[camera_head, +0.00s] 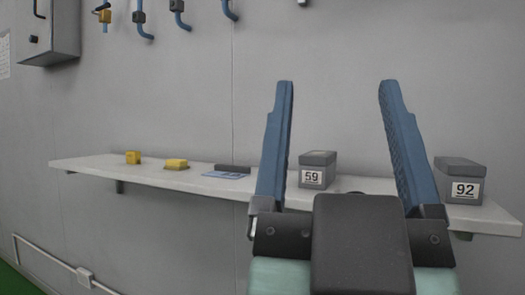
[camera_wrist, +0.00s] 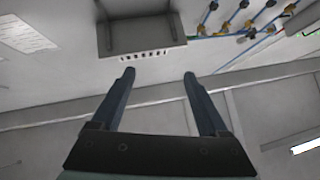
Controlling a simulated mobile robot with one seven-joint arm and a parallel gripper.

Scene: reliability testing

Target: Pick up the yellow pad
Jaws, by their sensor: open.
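Two yellow things lie on the wall shelf (camera_head: 225,185) in the head view. A low, flat yellow pad (camera_head: 176,165) lies left of the middle, and a small, more upright yellow block (camera_head: 133,158) stands farther left. I cannot tell fully which one is the named pad. My gripper (camera_head: 337,88) is open and empty, its blue fingers pointing up in front of the shelf, well to the right of both. My gripper also shows in the wrist view (camera_wrist: 158,75), with nothing between the fingers. Neither yellow thing is in the wrist view.
Grey boxes marked 59 (camera_head: 317,170) and 92 (camera_head: 461,181) stand at the shelf's right part. A dark flat item (camera_head: 233,168) and a blue-and-white card (camera_head: 226,175) lie near the middle. Blue pipes (camera_head: 140,20) and a grey cabinet (camera_head: 50,35) are on the wall above.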

